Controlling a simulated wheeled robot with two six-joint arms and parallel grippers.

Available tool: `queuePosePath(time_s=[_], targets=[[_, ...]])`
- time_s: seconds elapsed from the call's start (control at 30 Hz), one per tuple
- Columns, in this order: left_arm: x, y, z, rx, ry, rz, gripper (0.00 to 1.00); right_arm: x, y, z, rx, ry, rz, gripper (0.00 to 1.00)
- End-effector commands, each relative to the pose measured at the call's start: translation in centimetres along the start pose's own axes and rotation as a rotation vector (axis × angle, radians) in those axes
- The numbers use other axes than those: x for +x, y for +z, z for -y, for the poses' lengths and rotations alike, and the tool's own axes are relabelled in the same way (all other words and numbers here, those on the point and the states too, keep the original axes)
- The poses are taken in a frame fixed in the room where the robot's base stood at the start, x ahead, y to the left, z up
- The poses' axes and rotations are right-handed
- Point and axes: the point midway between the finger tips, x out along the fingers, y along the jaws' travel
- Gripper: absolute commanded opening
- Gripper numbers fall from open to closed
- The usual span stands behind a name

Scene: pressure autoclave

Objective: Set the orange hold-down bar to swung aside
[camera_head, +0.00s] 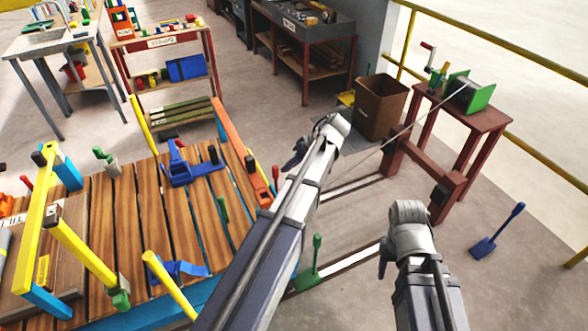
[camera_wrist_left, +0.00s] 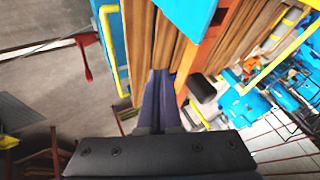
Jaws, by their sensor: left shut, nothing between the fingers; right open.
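The orange hold-down bar (camera_head: 230,125) runs along the right edge of the slatted wooden bench top (camera_head: 130,250) in the head view, its near end by a black-topped fitting. In the left wrist view the orange bar (camera_wrist_left: 188,62) stands just right of the fingers, beside the wooden slats. My left gripper (camera_head: 292,161) is to the right of the bar in the head view. In the left wrist view its fingers (camera_wrist_left: 154,98) are together and empty; I cannot tell whether they touch the bar. My right gripper (camera_head: 383,266) is lower right, away from the bench, and its fingers are partly hidden.
Yellow bars (camera_head: 80,250) and blue clamps (camera_head: 185,172) stand on the bench. A green-handled lever (camera_head: 316,250) rises near the floor rail. A red-brown winch stand (camera_head: 470,120) with a cable and a brown bin (camera_head: 380,106) stand right.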

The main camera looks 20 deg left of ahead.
Motion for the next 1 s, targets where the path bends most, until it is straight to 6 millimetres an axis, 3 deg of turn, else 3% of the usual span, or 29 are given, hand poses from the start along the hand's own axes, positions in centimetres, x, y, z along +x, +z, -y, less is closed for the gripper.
queuePosePath(time_s=[0.03,0.23,0.3,0.5,1.0], targets=[[1.6,0.3,-0.2,-0.001,-0.001,0.001,0.00,1.5,-0.1,0.1,0.000,0.000,0.000,0.50],[4.7,0.2,-0.2,-0.001,-0.001,0.000,0.00,3.9,-0.2,0.4,0.000,0.000,0.000,0.50],[4.7,0.1,1.3,-0.001,-0.001,0.001,0.00,3.2,-0.2,0.3,0.000,0.000,0.000,0.50],[5.6,0.0,3.1,-0.001,0.000,0.000,0.00,3.2,-0.2,0.3,0.000,0.000,0.000,0.50],[5.9,0.0,3.6,0.001,0.000,-0.001,0.00,3.2,-0.2,0.3,0.000,0.000,0.000,0.50]])
